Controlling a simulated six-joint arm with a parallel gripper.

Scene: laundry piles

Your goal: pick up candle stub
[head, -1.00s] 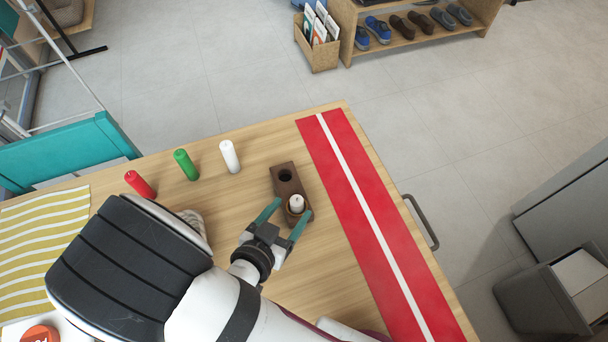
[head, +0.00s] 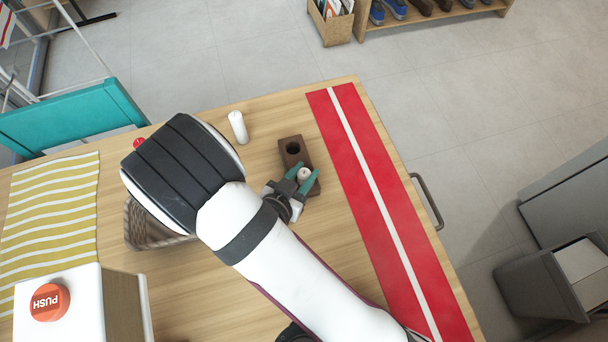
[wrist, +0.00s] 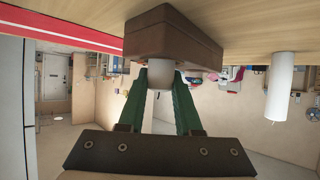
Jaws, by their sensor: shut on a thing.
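The candle stub (head: 304,174) is short and white. It stands at the near end of a dark brown wooden holder (head: 292,149), whose far hole is empty. My gripper (head: 303,179) has its green fingers closed on the stub from both sides. In the wrist view the stub (wrist: 161,79) shows between the fingers, against the holder (wrist: 172,36). I cannot tell whether its base is still in the hole.
A red runner (head: 375,190) lies to the right. A basket (head: 150,230), a box with a PUSH button (head: 50,302) and a striped cloth (head: 55,210) are left.

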